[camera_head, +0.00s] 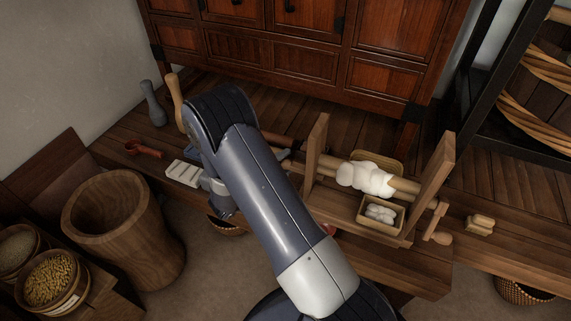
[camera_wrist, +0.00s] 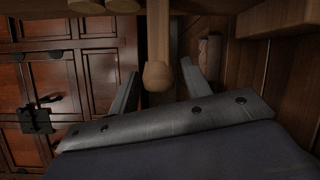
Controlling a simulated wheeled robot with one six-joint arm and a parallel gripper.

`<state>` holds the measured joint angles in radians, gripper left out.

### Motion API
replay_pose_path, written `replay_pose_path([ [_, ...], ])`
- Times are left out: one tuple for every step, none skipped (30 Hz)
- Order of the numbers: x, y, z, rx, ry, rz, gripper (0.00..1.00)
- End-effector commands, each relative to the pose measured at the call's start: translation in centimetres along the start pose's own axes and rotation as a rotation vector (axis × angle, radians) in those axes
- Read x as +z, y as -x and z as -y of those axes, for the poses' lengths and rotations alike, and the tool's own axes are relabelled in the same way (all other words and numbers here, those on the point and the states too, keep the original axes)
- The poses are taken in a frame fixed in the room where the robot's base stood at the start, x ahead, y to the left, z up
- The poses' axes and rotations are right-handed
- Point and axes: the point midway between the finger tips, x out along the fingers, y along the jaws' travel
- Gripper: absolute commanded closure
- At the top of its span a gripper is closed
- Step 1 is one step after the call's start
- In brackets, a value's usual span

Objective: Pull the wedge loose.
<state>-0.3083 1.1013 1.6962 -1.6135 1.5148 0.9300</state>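A pale wooden peg with a thick, blunt end (camera_wrist: 158,74) comes down from the top of the wrist view; it may be the wedge, but I cannot tell for sure. My gripper (camera_wrist: 160,68) is open, one finger on each side of this end, with gaps showing on both sides. In the head view my arm hides most of the gripper. The wooden roller frame (camera_head: 317,150) stands on the plank bench to the right of my arm, with white fluff (camera_head: 365,179) on its roller. I cannot pick out a wedge there.
A small box (camera_head: 396,222) with white tufts sits in the frame. A grey pestle-like object (camera_head: 152,103), a red-brown ladle (camera_head: 142,148) and a pale block (camera_head: 184,173) lie left. A dark wooden cabinet (camera_head: 290,50) backs the bench; a big wooden mortar (camera_head: 118,225) stands front left.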

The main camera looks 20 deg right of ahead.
Motion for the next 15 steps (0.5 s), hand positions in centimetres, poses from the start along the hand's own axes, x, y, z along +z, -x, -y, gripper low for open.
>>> replay_pose_path([
  [0.0,0.0,0.0,0.000,0.000,0.001,0.50],
  [0.1,0.0,0.0,0.000,0.000,0.001,0.49],
  [0.1,0.0,0.0,0.000,0.000,0.002,0.49],
  [0.1,0.0,0.0,0.000,0.000,0.002,0.49],
  [0.1,0.0,0.0,0.000,0.000,0.002,0.49],
  [0.1,0.0,0.0,0.000,0.000,0.002,0.49],
  [0.1,0.0,0.0,0.000,0.000,0.003,0.49],
  [0.1,0.0,0.0,0.000,0.000,0.003,0.49],
  [0.1,0.1,0.0,0.000,0.000,0.002,0.49],
  [0.1,0.2,0.0,0.001,0.000,0.002,0.49],
  [0.1,0.4,-0.1,0.001,0.000,0.001,0.49],
  [0.0,0.8,-0.1,0.001,0.000,0.000,0.49],
  [0.0,1.1,-0.1,0.001,0.000,0.000,0.49],
  [0.0,1.5,-0.1,0.001,0.000,-0.001,0.49],
  [0.0,2.2,-0.1,0.001,0.000,-0.003,0.49],
])
